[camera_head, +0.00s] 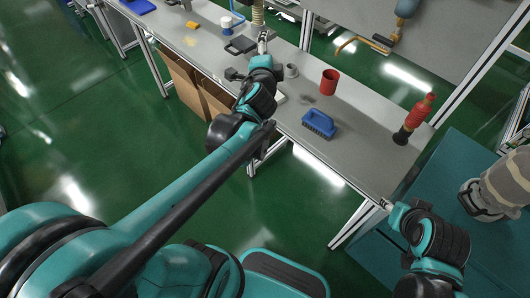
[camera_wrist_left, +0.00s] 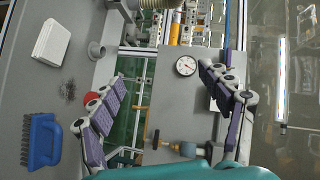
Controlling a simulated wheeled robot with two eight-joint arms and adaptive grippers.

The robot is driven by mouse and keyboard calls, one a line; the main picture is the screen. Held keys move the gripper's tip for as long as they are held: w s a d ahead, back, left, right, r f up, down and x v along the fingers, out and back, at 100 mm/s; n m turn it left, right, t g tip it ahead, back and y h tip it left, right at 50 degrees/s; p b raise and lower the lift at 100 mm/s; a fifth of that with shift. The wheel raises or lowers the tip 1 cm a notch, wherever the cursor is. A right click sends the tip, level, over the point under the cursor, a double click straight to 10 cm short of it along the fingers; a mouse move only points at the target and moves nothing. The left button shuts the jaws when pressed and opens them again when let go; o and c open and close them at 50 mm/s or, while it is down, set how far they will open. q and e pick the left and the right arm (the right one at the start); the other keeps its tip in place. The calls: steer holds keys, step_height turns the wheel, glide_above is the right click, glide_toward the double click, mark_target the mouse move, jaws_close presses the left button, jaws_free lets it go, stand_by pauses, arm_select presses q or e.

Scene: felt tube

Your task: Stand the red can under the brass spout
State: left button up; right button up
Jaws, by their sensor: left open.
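The red can (camera_head: 329,82) stands upright on the grey bench. In the left wrist view only a bit of red (camera_wrist_left: 90,97) shows behind a finger. The brass spout (camera_head: 346,43) is a bent pipe at the upright panel behind the can; brass fittings (camera_wrist_left: 172,146) show low in the left wrist view. My left gripper (camera_head: 263,40) is left of the can and apart from it; in its wrist view (camera_wrist_left: 160,77) the fingers are spread with nothing held. My right gripper (camera_head: 386,204) is small by the bench's front right edge; its fingers are unclear.
A blue brush (camera_head: 320,124) lies in front of the can. A red and black bottle (camera_head: 415,118) stands to its right. A grey ring-like fitting (camera_head: 290,71) is left of the can. A round gauge (camera_wrist_left: 186,66) is on the panel. Bench space right of the brush is clear.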

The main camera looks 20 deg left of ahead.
arm_select(q)
steer(key=s+d+f+n+g+h, duration=0.1)
steer(key=s+d+f+n+g, duration=0.1)
steer(key=s, duration=0.5)
steer(key=s+d+f+n+g+h, duration=0.2)
steer(key=s+d+f+n+g, duration=0.1)
steer(key=s+f+n, duration=0.3)
steer(key=s+d+f+n+g+h, duration=0.1)
steer(key=s+d+f+n+g, duration=0.1)
steer(key=s+f, duration=0.4)
steer(key=s+d+n, duration=0.1)
steer(key=s+d, duration=0.1)
steer(key=s, duration=0.1)
steer(key=shift+s+f+n+g+h, duration=0.25)
steer(key=shift+s+n+g+h, duration=0.15)
